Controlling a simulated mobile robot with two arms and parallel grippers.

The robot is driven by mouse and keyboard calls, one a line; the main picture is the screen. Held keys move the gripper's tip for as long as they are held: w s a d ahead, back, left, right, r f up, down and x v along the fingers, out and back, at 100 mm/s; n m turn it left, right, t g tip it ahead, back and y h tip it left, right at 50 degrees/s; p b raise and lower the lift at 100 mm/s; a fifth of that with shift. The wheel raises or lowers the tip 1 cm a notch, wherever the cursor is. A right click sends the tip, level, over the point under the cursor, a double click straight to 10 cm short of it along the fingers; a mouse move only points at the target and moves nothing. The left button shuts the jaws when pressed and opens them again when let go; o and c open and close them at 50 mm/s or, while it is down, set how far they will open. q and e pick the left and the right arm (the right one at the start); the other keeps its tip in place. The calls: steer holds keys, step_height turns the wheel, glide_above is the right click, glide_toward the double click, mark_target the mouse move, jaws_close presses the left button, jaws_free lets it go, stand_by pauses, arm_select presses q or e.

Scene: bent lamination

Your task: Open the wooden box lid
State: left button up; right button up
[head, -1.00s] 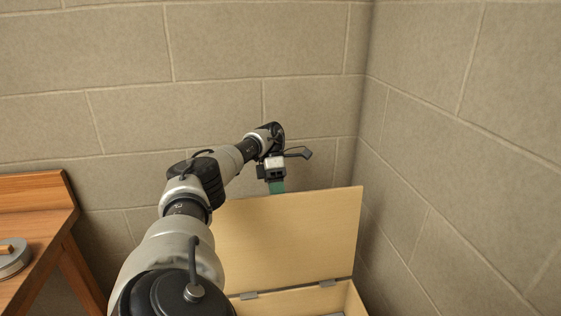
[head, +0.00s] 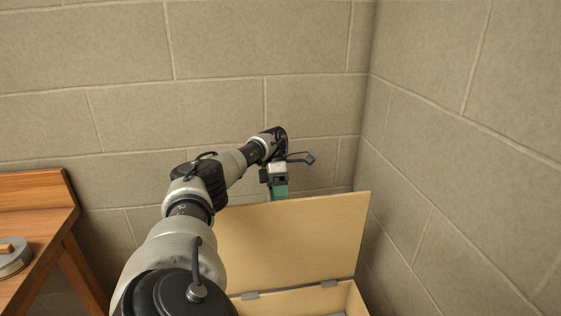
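The wooden box (head: 358,303) stands at the bottom of the head view, and only its hinged rear part shows. Its lid (head: 300,240) is raised, standing up from two grey hinges and leaning back toward the block wall. My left arm reaches over from the lower left. My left gripper (head: 279,191), with green fingers, points down at the lid's top edge. The fingertips are at or behind that edge, so I cannot tell whether they are open or shut, or touch the lid. My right gripper is not in view.
A wooden table (head: 38,230) with a round grey metal object (head: 12,262) stands at the left. Block walls (head: 300,50) meet in a corner behind the box, and the right wall is close to the lid's right side. My arm hides the lid's left part.

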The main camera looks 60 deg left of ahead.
arm_select(q)
steer(key=shift+c, duration=1.4)
step_height(320, 180, up, 3)
steer(key=shift+r+p, duration=0.1)
steer(key=shift+p, duration=0.9)
steer(key=shift+c, duration=1.1)
steer(key=w+d+r, duration=0.1)
steer(key=d+r, duration=0.1)
steer(key=d, duration=0.1)
steer(key=w+d+r, duration=0.2)
steer(key=d+r, duration=0.1)
steer(key=d, duration=0.1)
steer(key=w+d+r+b, duration=0.1)
steer(key=w+d+r, duration=0.1)
steer(key=d, duration=0.1)
steer(key=shift+d+r, duration=0.3)
steer(key=shift+r, duration=0.1)
